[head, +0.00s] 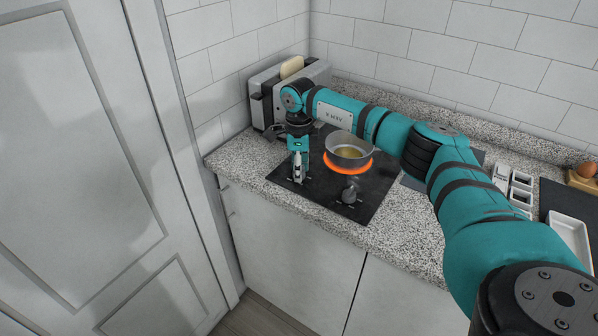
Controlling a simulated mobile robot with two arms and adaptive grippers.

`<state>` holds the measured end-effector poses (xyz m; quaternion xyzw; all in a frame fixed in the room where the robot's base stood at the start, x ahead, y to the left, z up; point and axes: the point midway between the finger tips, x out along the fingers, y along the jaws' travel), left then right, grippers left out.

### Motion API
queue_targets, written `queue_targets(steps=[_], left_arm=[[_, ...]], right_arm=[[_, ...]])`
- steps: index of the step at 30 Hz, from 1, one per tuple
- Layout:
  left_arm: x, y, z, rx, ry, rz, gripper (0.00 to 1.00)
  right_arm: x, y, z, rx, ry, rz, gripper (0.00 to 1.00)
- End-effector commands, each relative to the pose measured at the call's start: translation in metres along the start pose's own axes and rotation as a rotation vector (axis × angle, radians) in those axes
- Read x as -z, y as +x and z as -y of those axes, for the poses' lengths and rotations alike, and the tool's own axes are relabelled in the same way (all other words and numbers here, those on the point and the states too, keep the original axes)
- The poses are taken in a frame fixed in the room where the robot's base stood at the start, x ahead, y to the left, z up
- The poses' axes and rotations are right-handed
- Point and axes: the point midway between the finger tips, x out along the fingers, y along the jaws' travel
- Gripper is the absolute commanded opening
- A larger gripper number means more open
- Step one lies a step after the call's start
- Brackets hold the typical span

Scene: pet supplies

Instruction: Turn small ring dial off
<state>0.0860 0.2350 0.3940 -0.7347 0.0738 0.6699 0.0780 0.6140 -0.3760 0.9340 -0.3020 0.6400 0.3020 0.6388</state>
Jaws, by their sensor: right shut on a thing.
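The black hob (322,197) lies on the granite counter. A ring (349,169) on it glows orange, with a grey pan (349,148) standing over it. A dark dial (349,192) stands free at the hob's front right. My right gripper (298,179) points down at the hob's front left, its narrow fingers closed low over the surface. It is shut on a dial there, which the fingers mostly hide. Which way that dial points cannot be seen. My left gripper is not in view.
A toaster (262,100) with bread stands at the back left, behind my right arm. Several small white dishes (521,190), a white tray (569,240) and eggs on a wooden holder (582,178) stand at the right. A white door (90,150) is at the left.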

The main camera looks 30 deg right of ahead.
Motion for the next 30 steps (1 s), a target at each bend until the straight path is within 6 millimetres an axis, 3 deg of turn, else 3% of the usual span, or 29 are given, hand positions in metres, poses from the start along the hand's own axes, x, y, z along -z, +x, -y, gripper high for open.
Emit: queue_targets(steps=[12, 30], left_arm=[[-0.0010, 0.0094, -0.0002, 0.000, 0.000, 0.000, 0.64], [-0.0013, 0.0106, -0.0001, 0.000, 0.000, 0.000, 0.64]], right_arm=[[-0.0012, -0.0014, 0.0008, 0.004, -0.250, 0.006, 0.01], [-0.0013, -0.0025, 0.0010, 0.005, -0.313, 0.005, 0.01]])
